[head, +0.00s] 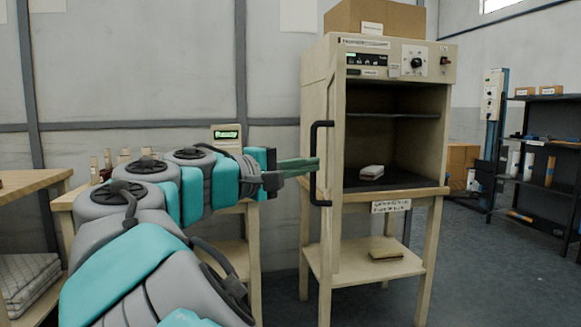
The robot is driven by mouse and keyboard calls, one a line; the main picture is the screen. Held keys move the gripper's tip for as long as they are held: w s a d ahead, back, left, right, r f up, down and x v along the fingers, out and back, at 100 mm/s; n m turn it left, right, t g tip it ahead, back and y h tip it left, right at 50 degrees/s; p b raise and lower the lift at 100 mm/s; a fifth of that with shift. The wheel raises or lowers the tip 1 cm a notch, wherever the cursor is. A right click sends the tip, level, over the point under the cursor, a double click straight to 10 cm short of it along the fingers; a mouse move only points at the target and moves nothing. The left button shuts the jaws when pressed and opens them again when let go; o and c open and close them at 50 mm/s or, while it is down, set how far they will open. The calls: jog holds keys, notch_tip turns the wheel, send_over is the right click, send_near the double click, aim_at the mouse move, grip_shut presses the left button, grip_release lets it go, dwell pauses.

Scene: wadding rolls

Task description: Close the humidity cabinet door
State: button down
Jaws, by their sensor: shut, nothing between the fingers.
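The humidity cabinet (399,60) is a beige box on a wooden stand, with dials and a small display on its top panel. Its dark interior is exposed. The door (330,225) stands open at the left side of the opening, seen almost edge-on and swung out toward me. A black bar handle (315,135) is on the door's left face. My gripper (314,164) has greenish fingers, shut and empty, pointing right. Its tips are at the middle of the handle in the picture; whether they touch it I cannot tell.
A cardboard box (375,18) sits on top. A table with bottles is behind my arm; a dark shelf rack (540,165) stands right. Floor at right is clear.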

jog(key=shift+x, duration=1.95)
jog(key=shift+d, duration=0.15)
